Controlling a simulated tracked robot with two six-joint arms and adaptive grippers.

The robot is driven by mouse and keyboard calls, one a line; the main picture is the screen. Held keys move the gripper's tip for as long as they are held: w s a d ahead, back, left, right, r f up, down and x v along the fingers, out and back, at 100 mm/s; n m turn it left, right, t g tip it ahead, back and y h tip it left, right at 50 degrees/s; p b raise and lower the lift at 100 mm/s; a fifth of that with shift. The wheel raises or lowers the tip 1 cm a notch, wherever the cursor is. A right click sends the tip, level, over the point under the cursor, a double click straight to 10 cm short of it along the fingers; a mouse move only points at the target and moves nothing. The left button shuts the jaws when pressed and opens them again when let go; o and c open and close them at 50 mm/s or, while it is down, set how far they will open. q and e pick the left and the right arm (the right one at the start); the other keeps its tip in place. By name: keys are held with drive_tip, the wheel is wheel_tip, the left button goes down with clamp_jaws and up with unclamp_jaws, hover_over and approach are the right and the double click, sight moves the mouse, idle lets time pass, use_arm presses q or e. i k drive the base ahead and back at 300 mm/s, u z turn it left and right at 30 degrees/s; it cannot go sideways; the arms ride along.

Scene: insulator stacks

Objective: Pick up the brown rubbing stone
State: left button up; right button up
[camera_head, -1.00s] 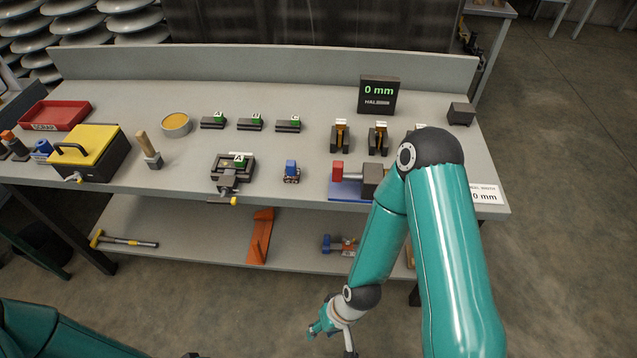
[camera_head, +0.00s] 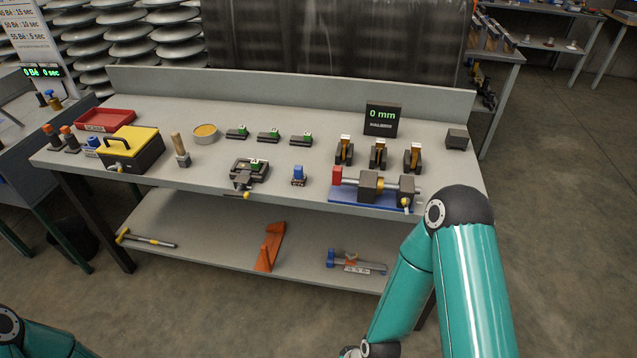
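No object in view can be told for certain as the brown rubbing stone. Brown-amber pieces with pale tops sit in three dark upright holders, left (camera_head: 345,150), middle (camera_head: 378,152) and right (camera_head: 413,157), at the right of the bench. A plain dark grey-brown block (camera_head: 456,139) stands at the bench's back right corner. My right arm comes in at the lower right, in front of the bench, with its wrist cut off at the bottom edge. Its fingers do not show. My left arm shows only at the lower left corner, its gripper out of view.
A lower shelf (camera_head: 210,235) holds tools.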

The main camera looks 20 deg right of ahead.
sight(299, 179)
drive_tip(key=u, duration=0.15)
drive_tip(key=i, duration=0.9)
drive_tip(key=z, duration=0.05)
